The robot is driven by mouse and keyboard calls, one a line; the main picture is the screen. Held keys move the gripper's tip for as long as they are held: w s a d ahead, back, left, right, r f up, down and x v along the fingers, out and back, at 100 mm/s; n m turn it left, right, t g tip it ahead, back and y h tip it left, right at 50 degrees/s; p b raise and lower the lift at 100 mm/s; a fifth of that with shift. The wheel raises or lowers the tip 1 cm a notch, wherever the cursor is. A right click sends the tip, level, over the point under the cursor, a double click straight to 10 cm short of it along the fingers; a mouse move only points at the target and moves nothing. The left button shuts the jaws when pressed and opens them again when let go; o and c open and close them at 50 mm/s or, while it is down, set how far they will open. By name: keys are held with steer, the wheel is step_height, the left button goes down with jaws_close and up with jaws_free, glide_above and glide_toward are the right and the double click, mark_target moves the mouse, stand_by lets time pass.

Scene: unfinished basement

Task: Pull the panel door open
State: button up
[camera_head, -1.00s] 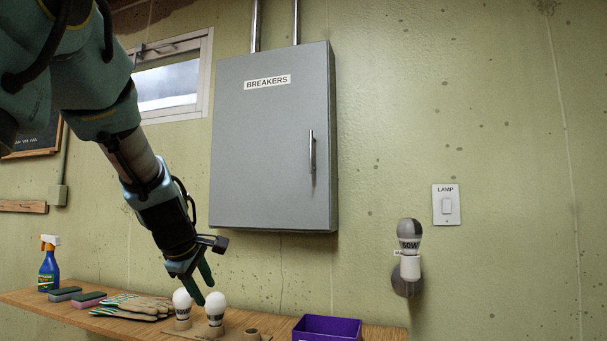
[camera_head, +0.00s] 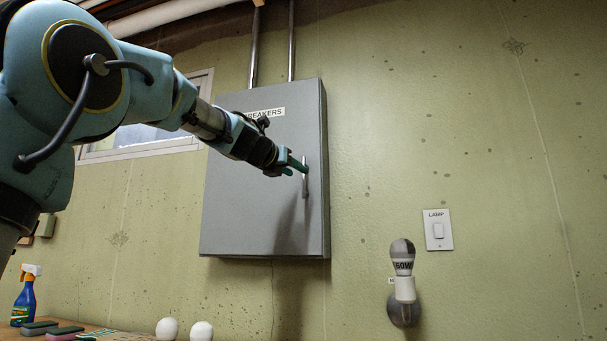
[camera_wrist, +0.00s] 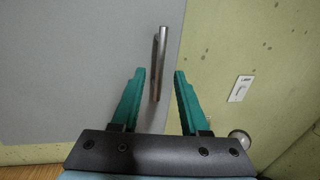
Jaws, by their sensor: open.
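The grey breaker panel door (camera_head: 240,200) is shut on its wall box, with a "BREAKERS" label near its top. Its upright metal bar handle (camera_head: 305,178) is near the door's right edge. My gripper (camera_head: 298,166) is raised in front of the door, close to the upper part of the handle. In the wrist view, the green fingers of my gripper (camera_wrist: 158,85) are apart, and the handle (camera_wrist: 159,62) shows between them, nearer the left finger. Whether a finger touches the handle cannot be told.
A lamp switch (camera_head: 438,230) and a 60W bulb in a wall socket (camera_head: 404,285) are right of the panel. Below, the wooden shelf (camera_head: 110,333) holds a spray bottle (camera_head: 25,297), sponges and white bulbs.

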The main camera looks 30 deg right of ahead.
mark_target(303, 176)
steer(key=shift+p+x, duration=0.95)
steer(key=shift+x, duration=2)
steer(key=shift+c, duration=0.2)
jaws_close()
steer(key=shift+a, duration=0.1)
